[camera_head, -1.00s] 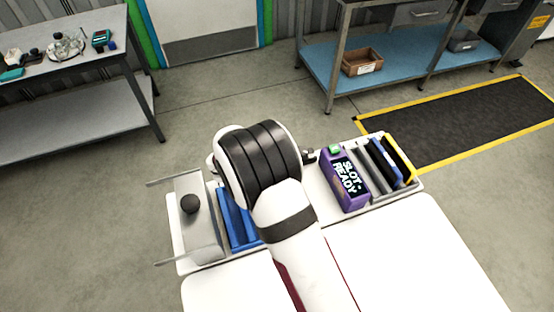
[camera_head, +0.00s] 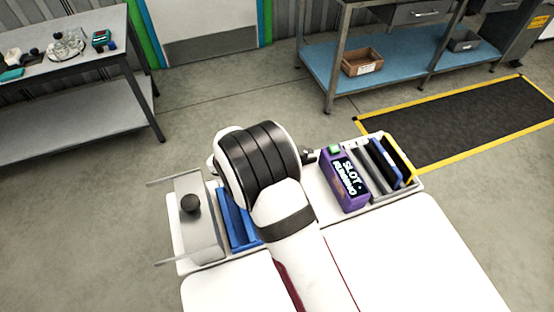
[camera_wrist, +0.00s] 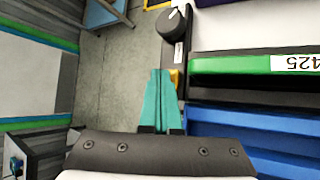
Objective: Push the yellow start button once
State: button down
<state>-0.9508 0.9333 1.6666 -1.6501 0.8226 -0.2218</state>
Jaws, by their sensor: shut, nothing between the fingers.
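The yellow start button (camera_wrist: 174,76) shows as a small yellow patch in the wrist view, on a dark strip below a dark round knob (camera_wrist: 172,25). My gripper (camera_wrist: 159,72) has its teal fingers closed together and empty, with the tips right beside the button. I cannot tell whether they touch it or whether it is pressed in. In the head view my arm hides the button and the fingers.
Several upright cartons (camera_head: 388,162) stand right of the purple box. In the wrist view a green-edged carton marked 425 (camera_wrist: 230,64) lies right of my fingers.

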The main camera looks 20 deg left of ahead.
jog(key=shift+r, duration=0.75)
jog(key=shift+r, duration=2.5)
